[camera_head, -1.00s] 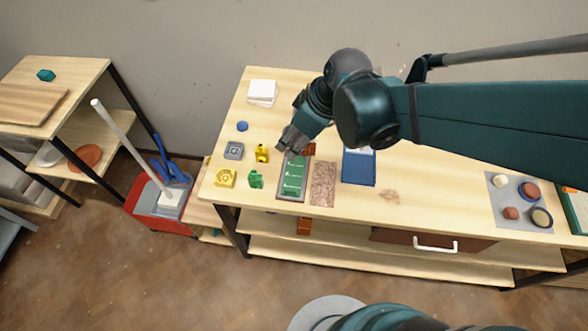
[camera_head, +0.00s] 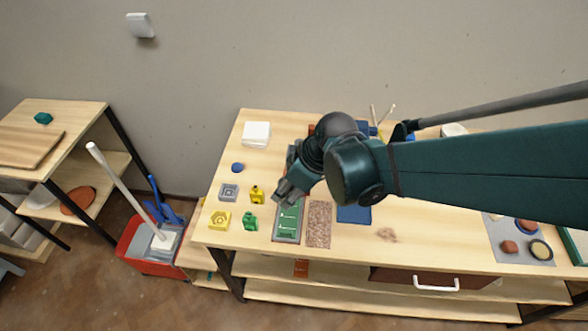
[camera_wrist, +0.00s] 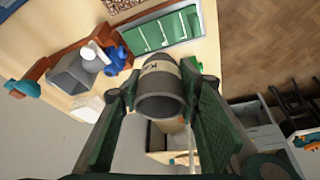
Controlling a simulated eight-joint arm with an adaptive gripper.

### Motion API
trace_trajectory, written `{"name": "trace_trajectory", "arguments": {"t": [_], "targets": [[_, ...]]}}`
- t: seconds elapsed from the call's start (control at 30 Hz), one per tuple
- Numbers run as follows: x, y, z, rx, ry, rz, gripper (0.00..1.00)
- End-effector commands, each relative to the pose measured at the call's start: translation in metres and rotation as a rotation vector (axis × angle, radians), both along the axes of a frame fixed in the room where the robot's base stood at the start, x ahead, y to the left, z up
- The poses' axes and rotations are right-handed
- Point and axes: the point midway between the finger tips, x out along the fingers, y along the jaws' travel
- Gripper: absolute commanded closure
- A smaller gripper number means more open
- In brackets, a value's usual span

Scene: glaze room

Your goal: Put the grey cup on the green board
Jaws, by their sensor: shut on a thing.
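The grey cup (camera_wrist: 162,92) shows in the wrist view between the two fingers of my gripper (camera_wrist: 162,100). It is gripped at its sides, with its open rim toward the camera and a pale band with dark marks on it. The green board (camera_head: 288,222) lies on the table in a grey frame; it also shows in the wrist view (camera_wrist: 150,38), beyond the cup. In the head view my gripper (camera_head: 284,192) is over the board's far end. The cup cannot be made out clearly there. How high it is above the board is hard to tell.
Left of the board are a green piece (camera_head: 250,221), a yellow piece (camera_head: 257,195), a yellow block (camera_head: 219,221) and a grey block (camera_head: 228,192). A brown speckled mat (camera_head: 319,224) lies close on its right, then a blue tray (camera_head: 354,214).

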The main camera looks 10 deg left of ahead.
Motion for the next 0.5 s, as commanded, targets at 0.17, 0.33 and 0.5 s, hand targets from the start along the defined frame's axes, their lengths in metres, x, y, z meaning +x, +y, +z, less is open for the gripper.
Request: {"name": "trace_trajectory", "arguments": {"t": [0.17, 0.33, 0.5], "targets": [[0.001, 0.000, -0.022, 0.000, 0.000, 0.000, 0.81], [0.000, 0.000, -0.037, 0.000, 0.000, 0.000, 0.81], [0.000, 0.000, -0.043, 0.000, 0.000, 0.000, 0.81]]}}
